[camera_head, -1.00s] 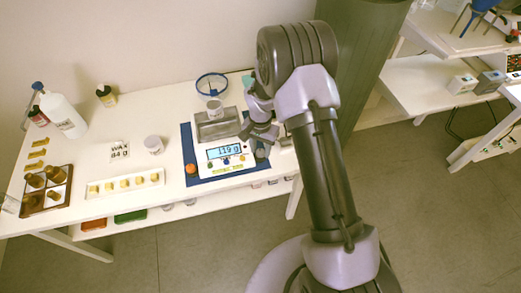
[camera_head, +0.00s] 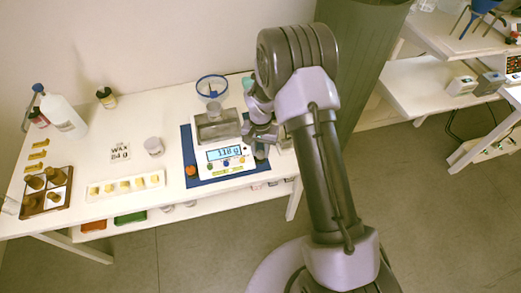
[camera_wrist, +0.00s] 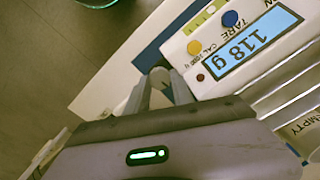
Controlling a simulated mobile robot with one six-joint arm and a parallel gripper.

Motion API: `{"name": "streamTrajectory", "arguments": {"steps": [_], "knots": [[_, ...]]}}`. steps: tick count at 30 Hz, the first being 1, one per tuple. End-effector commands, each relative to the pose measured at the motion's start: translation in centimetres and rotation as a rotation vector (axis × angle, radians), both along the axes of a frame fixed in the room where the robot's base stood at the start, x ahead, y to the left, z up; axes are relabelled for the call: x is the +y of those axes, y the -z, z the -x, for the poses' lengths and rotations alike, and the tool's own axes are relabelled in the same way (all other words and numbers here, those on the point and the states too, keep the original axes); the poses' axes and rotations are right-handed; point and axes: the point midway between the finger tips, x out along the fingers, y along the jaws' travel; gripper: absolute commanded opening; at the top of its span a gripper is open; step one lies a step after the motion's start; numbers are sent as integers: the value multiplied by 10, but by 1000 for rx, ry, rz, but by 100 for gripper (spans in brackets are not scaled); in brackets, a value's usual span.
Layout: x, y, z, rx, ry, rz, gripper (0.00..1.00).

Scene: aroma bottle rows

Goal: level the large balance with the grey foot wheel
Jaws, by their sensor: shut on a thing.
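The grey foot wheel (camera_head: 261,154) is at the balance's front right corner; an orange wheel (camera_head: 191,170) is at the front left. In the wrist view my gripper (camera_wrist: 163,86) is shut on the grey foot wheel (camera_wrist: 161,77), beside the balance's edge. My gripper in the head view (camera_head: 262,142) is partly hidden by the arm.
A white tray of yellow pieces (camera_head: 125,186), a white jar (camera_head: 154,146) and a wax card (camera_head: 120,153) stand left of the balance. A blue ring stand (camera_head: 212,86) is behind it. The table's front edge is close to the mat.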

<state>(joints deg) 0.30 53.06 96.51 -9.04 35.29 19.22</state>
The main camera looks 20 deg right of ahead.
Motion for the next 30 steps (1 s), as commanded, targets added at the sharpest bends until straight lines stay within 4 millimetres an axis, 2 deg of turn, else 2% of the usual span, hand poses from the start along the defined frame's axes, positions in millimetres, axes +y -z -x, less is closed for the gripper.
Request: {"name": "streamTrajectory", "arguments": {"steps": [18, 30], "knots": [[1, -1, 0, 1, -560, -1, 0], [1, 0, 0, 0, -801, 0, 0]]}}
